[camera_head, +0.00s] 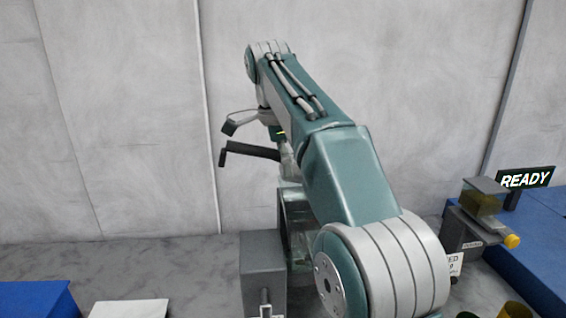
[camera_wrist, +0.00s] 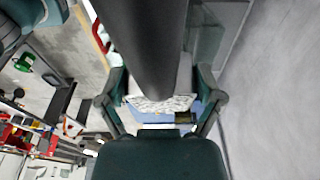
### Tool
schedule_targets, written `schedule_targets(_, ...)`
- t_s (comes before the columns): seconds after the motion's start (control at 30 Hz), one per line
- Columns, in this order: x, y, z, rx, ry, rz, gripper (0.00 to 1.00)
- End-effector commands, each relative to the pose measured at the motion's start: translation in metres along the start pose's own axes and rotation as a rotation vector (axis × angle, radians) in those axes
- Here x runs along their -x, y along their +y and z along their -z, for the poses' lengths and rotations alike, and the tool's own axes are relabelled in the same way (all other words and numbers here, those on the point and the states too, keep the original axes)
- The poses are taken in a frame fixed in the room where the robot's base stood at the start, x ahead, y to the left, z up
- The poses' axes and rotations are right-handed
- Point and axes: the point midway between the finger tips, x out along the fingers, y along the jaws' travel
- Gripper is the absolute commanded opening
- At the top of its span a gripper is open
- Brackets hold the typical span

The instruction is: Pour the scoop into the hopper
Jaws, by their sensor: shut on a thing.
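My gripper (camera_head: 254,132) is at the far end of my raised arm, left of centre in the head view. In the wrist view, my gripper (camera_wrist: 160,100) shows a jaw linkage on each side. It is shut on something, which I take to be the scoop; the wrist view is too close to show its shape. Pale speckled material (camera_wrist: 162,103) shows between the jaws; I cannot tell whether it lies in the scoop. A clear-walled box (camera_head: 298,232) stands below my gripper, partly hidden by my arm. I cannot tell whether it is the hopper.
A grey box (camera_head: 262,270) stands in front of the clear-walled box. At the right, a small device with a yellow knob (camera_head: 512,241) stands by a READY sign (camera_head: 525,180). A panelled wall closes the back.

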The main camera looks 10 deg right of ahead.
Motion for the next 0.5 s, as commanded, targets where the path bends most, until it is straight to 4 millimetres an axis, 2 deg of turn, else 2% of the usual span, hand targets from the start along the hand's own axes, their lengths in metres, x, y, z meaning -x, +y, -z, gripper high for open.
schedule_targets(0.5,-0.0031,0.0001,0.0069,-0.002,-0.473,-0.001,0.33)
